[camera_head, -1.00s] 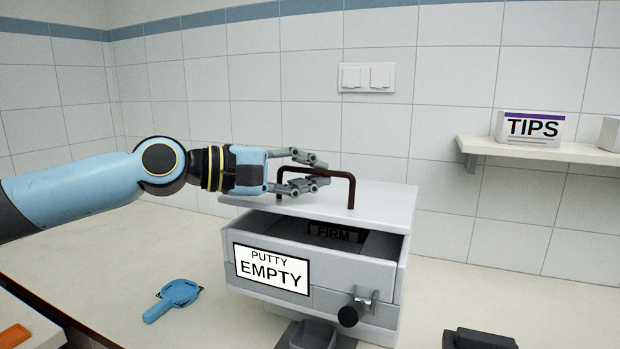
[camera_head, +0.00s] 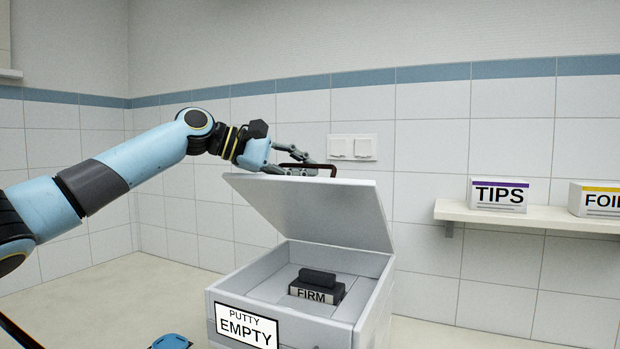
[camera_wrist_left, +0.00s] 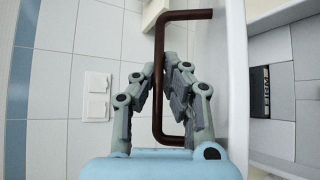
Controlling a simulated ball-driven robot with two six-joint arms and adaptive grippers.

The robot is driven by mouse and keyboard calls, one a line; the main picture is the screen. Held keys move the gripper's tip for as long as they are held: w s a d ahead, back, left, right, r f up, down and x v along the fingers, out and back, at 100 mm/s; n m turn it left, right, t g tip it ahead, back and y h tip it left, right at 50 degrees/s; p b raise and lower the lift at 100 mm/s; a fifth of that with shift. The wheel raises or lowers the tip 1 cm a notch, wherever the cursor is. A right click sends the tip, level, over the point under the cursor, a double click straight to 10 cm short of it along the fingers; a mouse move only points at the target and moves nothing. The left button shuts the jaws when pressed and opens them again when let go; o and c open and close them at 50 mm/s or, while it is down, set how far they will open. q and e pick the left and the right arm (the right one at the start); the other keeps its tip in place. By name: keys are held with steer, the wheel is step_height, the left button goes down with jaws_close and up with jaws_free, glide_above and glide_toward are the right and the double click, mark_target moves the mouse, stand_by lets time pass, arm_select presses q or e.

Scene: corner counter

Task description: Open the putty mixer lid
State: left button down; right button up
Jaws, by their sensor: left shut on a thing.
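The putty mixer (camera_head: 301,253) is a light grey box with a white label (camera_head: 246,326) reading PUTTY EMPTY. Its lid (camera_head: 322,209) is tilted up steeply, hinged at the back, and the inside shows. Inside lies a dark block marked FIRM (camera_head: 317,290), also visible in the left wrist view (camera_wrist_left: 260,92). My left gripper (camera_head: 303,165) is shut on the brown lid handle (camera_head: 325,168); in the left wrist view its fingers (camera_wrist_left: 172,85) lie on both sides of the handle (camera_wrist_left: 158,60). My right gripper is not in view.
A shelf (camera_head: 530,217) on the right wall holds a TIPS box (camera_head: 498,194) and a FOIL box (camera_head: 596,198). A double wall switch (camera_head: 352,148) is behind the lid. A blue item (camera_head: 171,342) lies at the bottom edge.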

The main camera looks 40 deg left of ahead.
arm_select(q)
steer(key=shift+r, duration=0.2)
steer(key=c, duration=1.4)
jaws_free()
step_height(320, 180, up, 10)
steer(key=shift+f, duration=0.1)
